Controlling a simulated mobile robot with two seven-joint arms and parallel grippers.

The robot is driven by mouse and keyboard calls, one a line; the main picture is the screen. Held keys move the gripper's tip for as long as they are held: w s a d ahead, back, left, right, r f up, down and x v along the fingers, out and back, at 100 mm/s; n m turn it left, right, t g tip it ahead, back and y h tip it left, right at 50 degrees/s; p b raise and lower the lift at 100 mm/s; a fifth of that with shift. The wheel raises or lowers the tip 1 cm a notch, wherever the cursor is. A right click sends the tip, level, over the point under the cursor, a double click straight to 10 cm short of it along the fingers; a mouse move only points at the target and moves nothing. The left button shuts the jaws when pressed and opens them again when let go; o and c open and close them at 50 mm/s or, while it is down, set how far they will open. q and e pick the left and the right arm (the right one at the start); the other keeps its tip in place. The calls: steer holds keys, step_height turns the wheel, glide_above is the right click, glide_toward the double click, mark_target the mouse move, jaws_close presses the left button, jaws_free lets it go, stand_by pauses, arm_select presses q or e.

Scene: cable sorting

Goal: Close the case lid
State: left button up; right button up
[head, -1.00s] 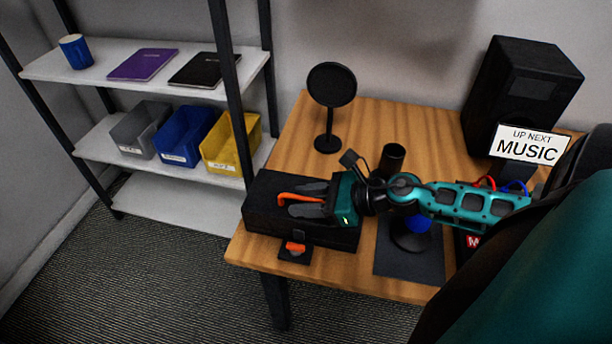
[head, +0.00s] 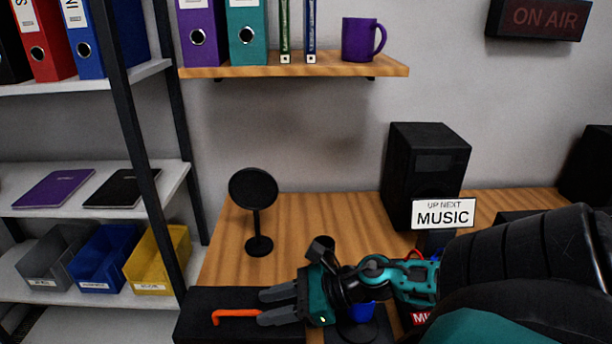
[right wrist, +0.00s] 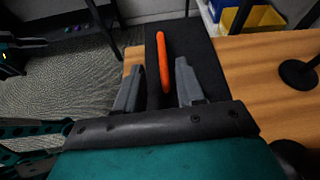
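The black case (head: 200,317) sits at the table's left front corner, partly cut off by the lower edge of the head view. Its top looks flat, with the lid lying down; whether it is fully seated I cannot tell. An orange handle (head: 237,313) is on its top. My right gripper (head: 262,307) is over the case top, its grey fingers apart. In the right wrist view, the orange handle (right wrist: 164,62) shows between the open fingers, and the case (right wrist: 205,50) stretches away beneath. Contact is unclear.
A black round-headed stand (head: 254,190) is behind the case. A speaker (head: 425,165) and a MUSIC sign (head: 443,213) stand further right. Shelves with a yellow bin (head: 158,262) are at the left. The table (head: 310,220) is clear between stand and speaker.

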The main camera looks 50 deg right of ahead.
steer(key=v, duration=0.6)
steer(key=shift+s, duration=0.2)
stand_by(0.4)
